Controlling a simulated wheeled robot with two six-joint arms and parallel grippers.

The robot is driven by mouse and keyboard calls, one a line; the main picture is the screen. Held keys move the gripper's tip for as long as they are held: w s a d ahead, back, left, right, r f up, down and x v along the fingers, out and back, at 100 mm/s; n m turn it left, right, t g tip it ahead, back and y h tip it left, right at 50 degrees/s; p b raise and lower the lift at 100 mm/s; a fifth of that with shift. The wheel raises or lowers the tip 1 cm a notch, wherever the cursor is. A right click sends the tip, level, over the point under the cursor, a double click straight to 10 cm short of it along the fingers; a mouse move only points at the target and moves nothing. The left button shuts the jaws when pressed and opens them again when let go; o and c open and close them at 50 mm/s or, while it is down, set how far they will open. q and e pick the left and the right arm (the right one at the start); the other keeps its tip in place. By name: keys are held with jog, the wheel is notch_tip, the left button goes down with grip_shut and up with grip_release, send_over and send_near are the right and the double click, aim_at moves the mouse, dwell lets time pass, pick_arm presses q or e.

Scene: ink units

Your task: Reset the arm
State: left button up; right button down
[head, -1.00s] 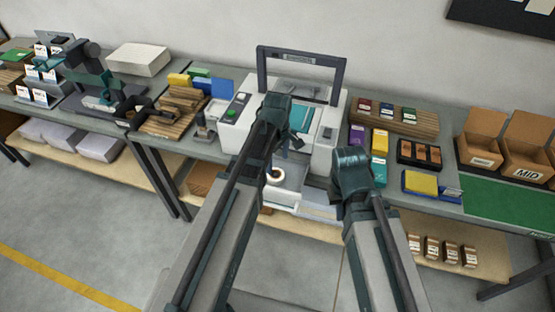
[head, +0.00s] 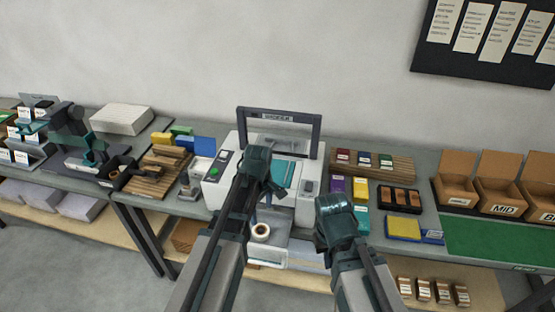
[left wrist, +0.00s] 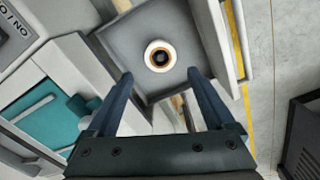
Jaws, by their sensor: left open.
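My left gripper (head: 272,188) is over the front of the white machine (head: 217,192) in the head view. In the left wrist view its two fingers (left wrist: 160,74) are spread, with nothing between them. A white roll with a brown core (left wrist: 149,56) lies in a grey tray (left wrist: 123,46) beyond the fingertips; the roll also shows in the head view (head: 260,231), below the left gripper. My right gripper (head: 336,213) is right of the machine's front, before the table; its fingers cannot be made out.
Coloured boxes (head: 360,189), a yellow pad (head: 403,228) and a green mat (head: 497,240) lie right of the machine. Open cartons (head: 459,186) stand at the right. A wooden rack (head: 155,176) and dark equipment (head: 80,140) are left. Small items sit on the lower shelf (head: 480,280).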

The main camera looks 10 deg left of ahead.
pick_arm(q)
jog(key=s+d+m, duration=0.3)
jog(key=s+m, duration=0.1)
jog(key=m, duration=0.1)
jog(key=s+d+f+m+b, duration=0.1)
jog(key=s+d+m, duration=0.2)
jog(key=s+m, duration=0.2)
jog(key=s+d+m+y, duration=0.1)
jog(key=s+d+m, duration=0.2)
jog(key=s+m, duration=0.1)
jog(key=shift+s+d+f+m+b, duration=0.3)
jog(key=shift+f+m+b, duration=0.1)
jog(key=shift+m, duration=0.4)
jog(key=shift+s+d+m, duration=0.2)
jog(key=shift+s+m, duration=0.2)
jog(key=shift+m, duration=0.3)
jog(key=shift+s, duration=0.1)
